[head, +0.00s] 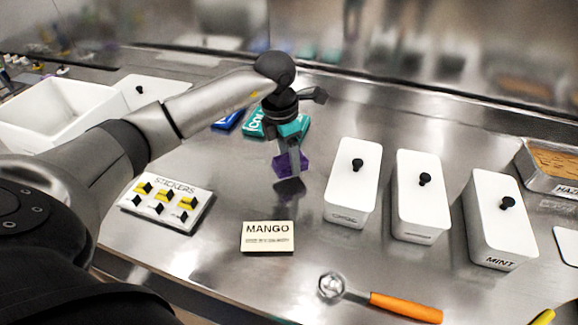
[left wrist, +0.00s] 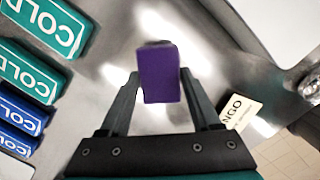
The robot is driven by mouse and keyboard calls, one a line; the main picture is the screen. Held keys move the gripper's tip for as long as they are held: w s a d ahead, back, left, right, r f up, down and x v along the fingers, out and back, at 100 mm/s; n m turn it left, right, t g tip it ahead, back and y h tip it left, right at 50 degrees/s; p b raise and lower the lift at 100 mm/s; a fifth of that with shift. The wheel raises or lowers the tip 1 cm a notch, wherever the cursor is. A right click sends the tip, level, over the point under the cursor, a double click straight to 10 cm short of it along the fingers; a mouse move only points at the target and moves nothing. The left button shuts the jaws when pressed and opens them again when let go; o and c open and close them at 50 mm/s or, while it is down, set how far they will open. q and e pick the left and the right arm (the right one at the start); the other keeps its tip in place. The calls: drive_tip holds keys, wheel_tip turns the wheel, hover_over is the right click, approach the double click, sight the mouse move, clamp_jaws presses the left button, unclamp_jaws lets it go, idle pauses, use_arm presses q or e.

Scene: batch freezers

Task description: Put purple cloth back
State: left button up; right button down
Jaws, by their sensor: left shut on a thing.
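The purple cloth (head: 281,163) is a small folded purple block. My left gripper (head: 291,158) points down and is shut on it. The cloth hangs a little above the steel counter, with a dark patch below it. In the left wrist view the purple cloth (left wrist: 160,77) sits between the two fingers of the left gripper (left wrist: 157,88). Part of the cloth is hidden behind the fingers in the head view. My right gripper is not in view.
Teal cold packs (left wrist: 40,25) and blue cold packs (left wrist: 18,112) lie beside the gripper. A MANGO card (head: 267,237) lies in front. White lidded tubs (head: 353,185) stand to the right, a stickers board (head: 165,204) to the left. An orange-handled scoop (head: 405,307) lies near the front.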

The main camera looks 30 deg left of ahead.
sight(288, 160)
use_arm(q)
drive_tip(key=shift+f, duration=1.45)
drive_tip(key=shift+f, duration=0.1)
drive_tip(key=o, duration=1.2)
drive_tip(key=r, duration=0.4)
drive_tip(key=s+r+p, duration=0.1)
drive_tip(key=r, duration=0.7)
drive_tip(key=shift+s+a+r, duration=0.1)
drive_tip(key=shift+s+a, duration=0.05)
drive_tip(key=shift+a, duration=0.2)
